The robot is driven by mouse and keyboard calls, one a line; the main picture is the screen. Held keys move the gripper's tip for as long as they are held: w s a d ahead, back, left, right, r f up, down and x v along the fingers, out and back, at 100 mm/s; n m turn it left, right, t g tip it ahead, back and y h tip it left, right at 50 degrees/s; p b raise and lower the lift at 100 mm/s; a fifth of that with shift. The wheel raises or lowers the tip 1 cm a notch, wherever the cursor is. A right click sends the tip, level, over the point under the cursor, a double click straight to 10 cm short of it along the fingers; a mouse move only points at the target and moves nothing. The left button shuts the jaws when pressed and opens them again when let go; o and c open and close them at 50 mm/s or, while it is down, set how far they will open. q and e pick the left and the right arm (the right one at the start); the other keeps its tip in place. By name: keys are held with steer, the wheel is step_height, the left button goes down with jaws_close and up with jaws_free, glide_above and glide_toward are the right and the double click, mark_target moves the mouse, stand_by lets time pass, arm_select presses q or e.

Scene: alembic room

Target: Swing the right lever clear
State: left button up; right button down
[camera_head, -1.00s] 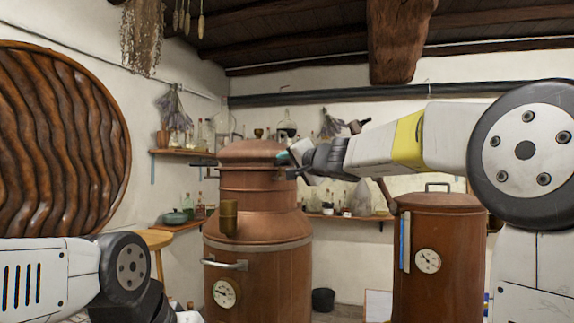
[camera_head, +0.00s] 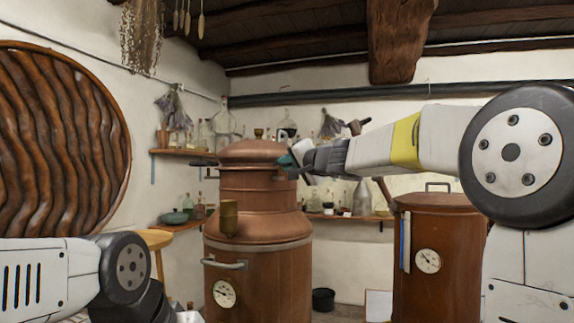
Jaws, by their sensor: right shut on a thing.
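The copper still (camera_head: 258,225) stands in the middle, with a domed lid (camera_head: 252,150) on its neck. Dark lever ends stick out at both sides of the lid's rim; the right lever (camera_head: 283,160) is largely hidden by my right gripper. My right gripper (camera_head: 293,160) reaches in from the right and is shut at the right side of the lid, on the right lever as far as I can tell. The left lever (camera_head: 203,163) points out to the left. My left arm is low at the left, and its gripper is not clearly seen.
A second copper vessel (camera_head: 440,260) with a dial stands at the right, below my right arm. Shelves with bottles (camera_head: 345,216) line the back wall. A wooden stool (camera_head: 152,240) is left of the still. A black bucket (camera_head: 323,299) sits on the floor.

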steer(key=shift+w+d+n+g+y, duration=0.45)
steer(key=shift+n+g+y, duration=1.1)
steer(key=shift+g, duration=0.4)
steer(key=shift+w+d+n+g+y, duration=0.3)
steer(key=shift+w+n+g+y, duration=0.3)
steer(key=shift+n+g+y, duration=1.2)
steer(key=shift+w+d+n+g+y, duration=0.45)
steer(key=shift+n+g+y, duration=0.8)
steer(key=shift+g, duration=0.9)
steer(key=shift+w+n+g, duration=0.1)
steer(key=shift+n+g, duration=0.3)
steer(key=shift+n, duration=0.1)
steer(key=c, duration=1.4)
jaws_free()
steer(key=shift+a, duration=0.1)
steer(key=s+d, duration=0.1)
steer(key=d, duration=0.6)
steer(key=shift+s+d, duration=0.2)
steer(key=shift+d, duration=0.15)
